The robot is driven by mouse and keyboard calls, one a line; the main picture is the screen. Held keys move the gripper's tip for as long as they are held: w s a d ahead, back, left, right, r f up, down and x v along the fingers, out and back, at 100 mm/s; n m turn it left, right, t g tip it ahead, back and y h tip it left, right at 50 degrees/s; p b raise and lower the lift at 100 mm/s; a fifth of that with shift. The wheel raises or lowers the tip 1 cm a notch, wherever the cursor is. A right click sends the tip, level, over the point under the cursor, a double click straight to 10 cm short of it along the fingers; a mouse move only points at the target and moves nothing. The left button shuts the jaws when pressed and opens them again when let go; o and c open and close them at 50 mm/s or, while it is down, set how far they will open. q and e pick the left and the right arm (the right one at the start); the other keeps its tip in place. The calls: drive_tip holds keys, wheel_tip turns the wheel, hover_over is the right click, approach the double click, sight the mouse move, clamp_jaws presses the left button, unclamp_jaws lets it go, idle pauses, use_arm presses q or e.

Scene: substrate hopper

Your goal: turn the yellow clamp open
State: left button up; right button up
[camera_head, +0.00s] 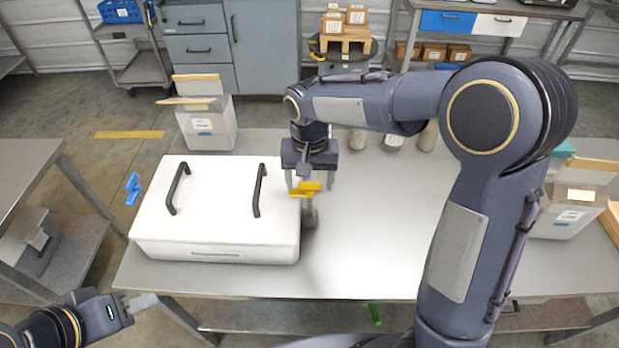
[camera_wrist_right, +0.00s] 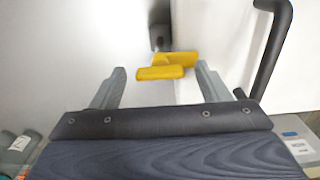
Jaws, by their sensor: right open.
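The yellow clamp (camera_head: 306,189) is at the right side of the white lidded hopper box (camera_head: 219,216), near its right black handle. It also shows in the right wrist view (camera_wrist_right: 166,66), lying between the tips of my right gripper. My right gripper (camera_head: 311,185) points down at the clamp with its fingers apart; in the right wrist view (camera_wrist_right: 160,78) the fingers stand on either side of the clamp, with gaps. I cannot tell whether either finger touches it. My left gripper (camera_head: 140,303) is low at the left, in front of the table, far from the clamp; its fingers are not clear.
A blue clamp-like piece (camera_head: 132,188) is at the box's left. A container (camera_head: 206,122) stands behind the box, and another bin (camera_head: 565,205) stands at the far right. Several bottles (camera_head: 392,141) stand at the table's back. The table (camera_head: 375,230) right of the box is clear.

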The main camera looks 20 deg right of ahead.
drive_tip(key=shift+c, duration=0.4)
drive_tip(key=c, duration=0.9)
drive_tip(key=shift+n, duration=0.3)
drive_tip(key=n+p, duration=0.1)
drive_tip(key=n, duration=0.2)
drive_tip(key=shift+r+n, duration=0.1)
drive_tip(key=shift+n, duration=0.3)
drive_tip(key=n, duration=0.4)
drive_tip(key=shift+p, duration=0.4)
drive_tip(key=n+p, duration=0.1)
drive_tip(key=n, duration=0.4)
drive_tip(key=shift+n+p, duration=0.4)
drive_tip(key=shift+n, duration=1.8)
